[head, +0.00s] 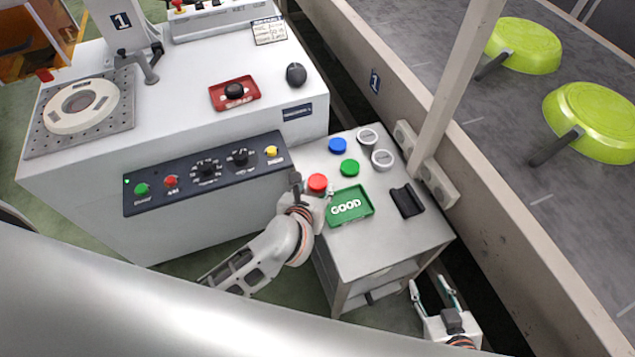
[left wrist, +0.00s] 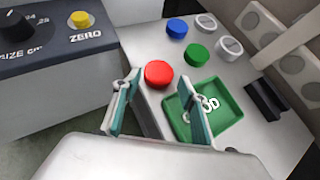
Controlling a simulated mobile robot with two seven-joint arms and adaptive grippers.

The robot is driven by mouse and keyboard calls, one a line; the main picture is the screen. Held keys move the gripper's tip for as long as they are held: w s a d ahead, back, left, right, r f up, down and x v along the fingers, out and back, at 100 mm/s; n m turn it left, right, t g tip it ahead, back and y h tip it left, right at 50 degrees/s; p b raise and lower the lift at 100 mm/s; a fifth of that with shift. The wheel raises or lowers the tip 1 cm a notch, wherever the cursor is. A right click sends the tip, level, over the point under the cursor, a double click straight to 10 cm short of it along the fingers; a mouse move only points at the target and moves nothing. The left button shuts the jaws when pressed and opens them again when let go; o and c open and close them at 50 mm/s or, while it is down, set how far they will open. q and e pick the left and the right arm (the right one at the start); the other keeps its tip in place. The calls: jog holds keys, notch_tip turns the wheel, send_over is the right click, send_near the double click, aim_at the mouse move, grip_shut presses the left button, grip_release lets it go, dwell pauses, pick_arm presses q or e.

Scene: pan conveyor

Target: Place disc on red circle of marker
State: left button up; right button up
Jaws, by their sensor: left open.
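A red disc (head: 317,182) sits near the left edge of the small side table (head: 385,235). It also shows in the left wrist view (left wrist: 158,74), just beyond my fingers. A blue disc (head: 338,145), a green disc (head: 349,167) and two white-grey discs (head: 382,159) lie behind it. My left gripper (head: 311,190) is open and empty, low over the table edge, with the red disc just ahead of its fingers. Contact cannot be told. My right gripper (head: 429,284) is open and empty to the right of the table front. I cannot identify a marker with a red circle.
A green GOOD tray (head: 350,206) and a black holder (head: 407,200) lie right of the red disc. The white machine (head: 190,110) stands left, bearing a red tray (head: 251,97) and a ringed fixture (head: 82,105). A conveyor (head: 430,50) with green pans (head: 590,120) runs along the right.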

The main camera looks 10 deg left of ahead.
aim_at(318, 180)
pick_arm(q)
jog(key=x, duration=0.3)
jog(key=shift+w+f, duration=0.2)
jog(key=shift+f, duration=0.15)
jog(key=shift+w+f, duration=0.15)
jog(key=shift+w, duration=0.15)
jog(key=c, duration=1)
jog(key=shift+o, duration=0.2)
jog(key=shift+r, duration=0.2)
